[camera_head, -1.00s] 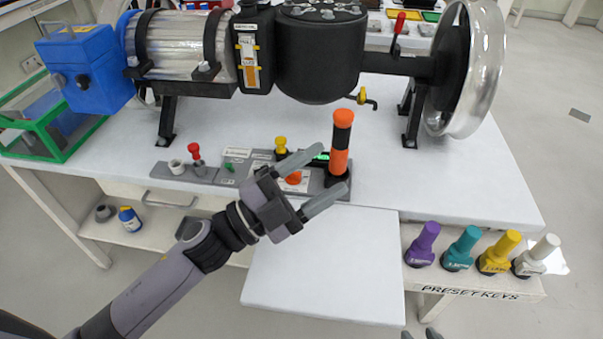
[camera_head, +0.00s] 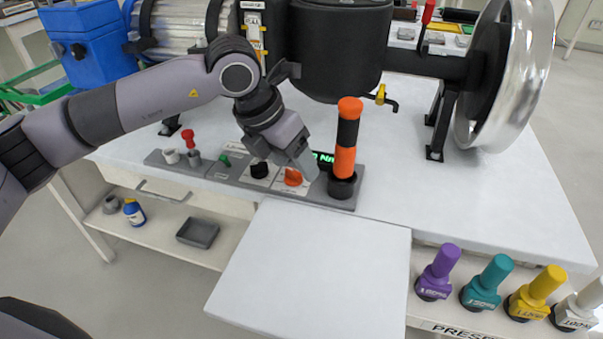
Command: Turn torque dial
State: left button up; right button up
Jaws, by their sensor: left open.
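The grey control panel (camera_head: 240,184) lies along the front of the white table. On it are an orange dial (camera_head: 293,177) on a white label and a black round part (camera_head: 259,169) to its left. I cannot read which one is labelled torque. A small green-lit display (camera_head: 322,157) sits behind the orange dial, partly covered. My left gripper (camera_head: 306,165) is open and points down at the orange dial, its fingers just behind and above it. Whether it touches the dial I cannot tell. My right gripper is not in view.
An orange-and-black handle (camera_head: 346,140) stands upright in a holder close right of my left gripper. A red-topped lever (camera_head: 190,143) stands at the panel's left. The black drum (camera_head: 340,45) and shaft rig rise behind. Purple, teal and yellow preset keys (camera_head: 440,270) stand front right.

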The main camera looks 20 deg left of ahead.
aim_at(293, 171)
pick_arm(q)
jog(key=a, duration=0.1)
jog(key=w+a+y, duration=0.1)
jog(key=w, duration=0.1)
jog(key=shift+a+r+n+t+y, duration=0.25)
jog(key=shift+a+n+t+y, duration=0.05)
jog(key=shift+a+t, duration=0.1)
jog(key=x, duration=0.6)
jog(key=shift+w+d+f+b, duration=0.1)
jog(key=shift+f+b, duration=0.15)
jog(key=shift+b, duration=0.1)
jog(key=c, duration=1)
